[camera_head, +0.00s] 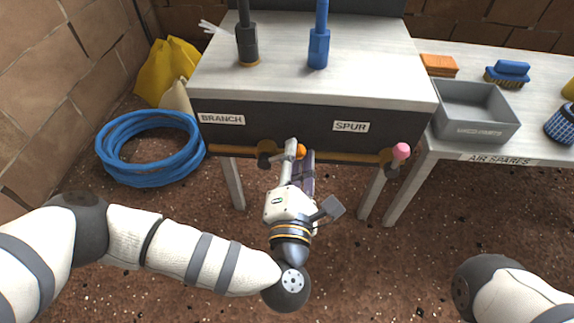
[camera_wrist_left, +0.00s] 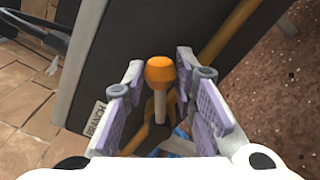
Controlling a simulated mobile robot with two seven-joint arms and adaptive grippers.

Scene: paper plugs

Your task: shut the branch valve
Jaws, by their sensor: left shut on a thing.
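The branch valve's lever ends in an orange knob (camera_head: 301,151) at the front of the bench, right of the BRANCH label (camera_head: 222,119). Its dark valve body (camera_head: 265,159) sits on the brass pipe to the left of the knob. My left gripper (camera_head: 298,152) is at the lever, with one finger on each side of it. In the left wrist view the orange knob (camera_wrist_left: 160,70) and its pale stem stand between the two purple finger pads (camera_wrist_left: 165,105). The fingers are shut on the lever; the exact contact is hard to see. My right gripper is out of view.
A second lever with a pink knob (camera_head: 401,151) is right of the SPUR label (camera_head: 351,127). A black fitting (camera_head: 247,45) and a blue fitting (camera_head: 319,45) stand on the bench. A grey tray (camera_head: 474,108) is at right; a blue hose coil (camera_head: 150,148) lies at left.

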